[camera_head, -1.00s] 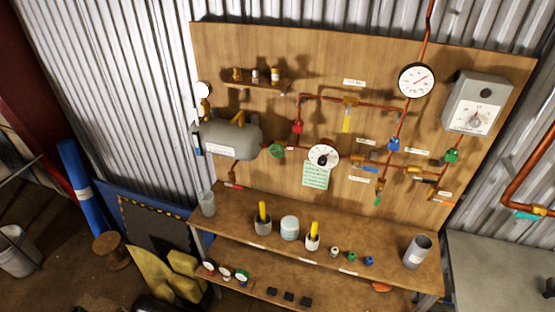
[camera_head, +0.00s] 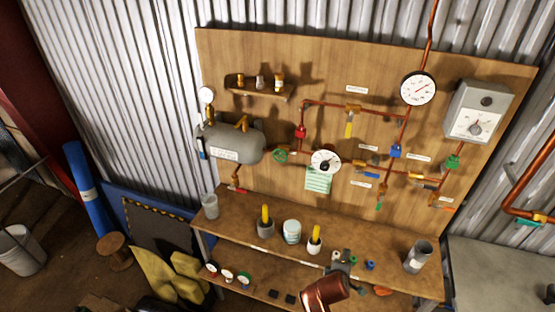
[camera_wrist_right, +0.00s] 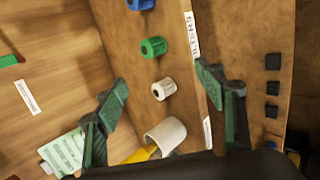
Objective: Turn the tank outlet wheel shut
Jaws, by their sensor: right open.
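The tank outlet wheel, a small green handwheel (camera_head: 280,156), sits on the copper pipe just right of the grey tank (camera_head: 232,142) on the wooden board. Nothing touches it. The wheel is not clearly seen in that view. My left gripper is not in view.
The bench shelf (camera_head: 225,222) carries a white jar (camera_head: 292,231), cups with yellow-handled tools (camera_head: 265,226) and a grey cylinder (camera_head: 418,256). Small white and green fittings (camera_wrist_right: 153,47) show near my right fingers.

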